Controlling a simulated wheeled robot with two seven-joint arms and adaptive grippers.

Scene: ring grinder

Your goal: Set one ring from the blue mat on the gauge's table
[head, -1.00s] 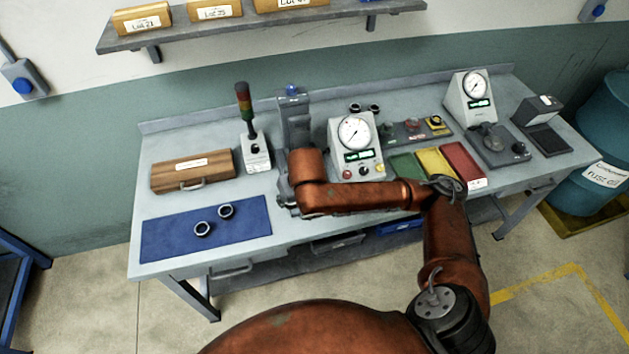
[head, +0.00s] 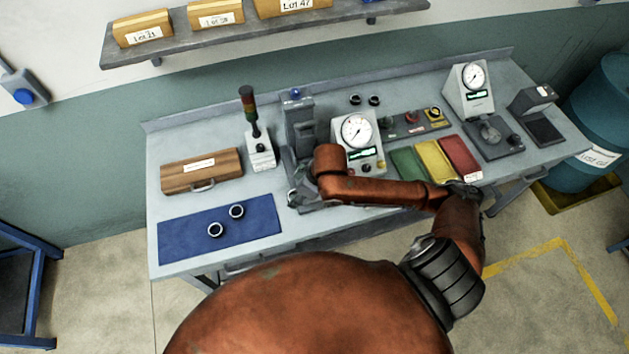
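Two dark rings with light rims lie on the blue mat (head: 180,240) at the front left of the bench: one ring (head: 236,212) and a nearer ring (head: 215,230). A dial gauge (head: 475,90) stands at the right of the bench, with a round dark table (head: 490,130) on the base before it. I see no ring on that table. My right arm reaches in from the right across the bench. My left gripper is not in view.
A grey column machine (head: 299,118) and a dial unit (head: 357,132) stand mid-bench. Two more rings (head: 355,99) (head: 374,100) are behind. Green, yellow and red trays (head: 437,165) lie right.

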